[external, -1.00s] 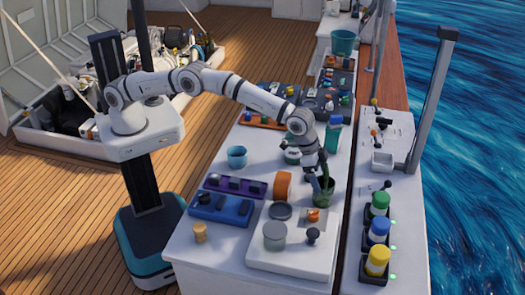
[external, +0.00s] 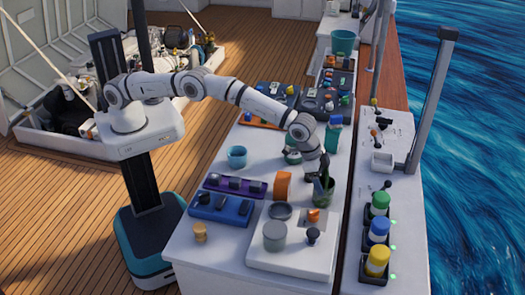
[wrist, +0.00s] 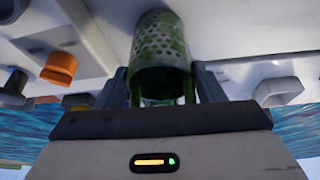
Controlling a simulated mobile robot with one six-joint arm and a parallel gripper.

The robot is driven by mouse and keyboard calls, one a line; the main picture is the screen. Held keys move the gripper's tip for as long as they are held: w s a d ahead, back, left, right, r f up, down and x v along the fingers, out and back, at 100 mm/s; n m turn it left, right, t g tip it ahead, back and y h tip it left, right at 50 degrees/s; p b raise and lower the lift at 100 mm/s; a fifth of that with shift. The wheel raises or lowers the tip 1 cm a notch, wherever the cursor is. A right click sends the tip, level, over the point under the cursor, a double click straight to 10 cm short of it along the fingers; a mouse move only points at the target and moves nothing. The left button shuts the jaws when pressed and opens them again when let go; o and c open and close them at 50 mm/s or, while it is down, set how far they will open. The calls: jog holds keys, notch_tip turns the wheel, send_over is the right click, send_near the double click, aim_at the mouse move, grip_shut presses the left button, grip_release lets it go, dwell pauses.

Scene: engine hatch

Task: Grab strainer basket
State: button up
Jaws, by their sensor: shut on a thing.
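The strainer basket is a green, perforated cylinder (wrist: 160,45), seen close up in the wrist view. It also shows as a dark green cup shape (external: 323,191) on the white bench in the external view. My gripper (external: 322,180) is at the basket's upper part, pointing down. In the wrist view my gripper (wrist: 162,92) has a finger on each side of the basket's near end and is shut on it. Whether the basket's bottom touches the bench is too small to tell.
A grey pot (external: 274,236) and an orange knob (external: 313,215) are on the white unit in front. An orange ring (external: 282,185) stands to the left. Blue (external: 220,208) and purple (external: 235,185) trays lie further left. Green, blue and yellow bottles (external: 377,262) line the right ledge.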

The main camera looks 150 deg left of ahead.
jog(key=shift+c, duration=0.7)
jog(key=shift+r, duration=0.1)
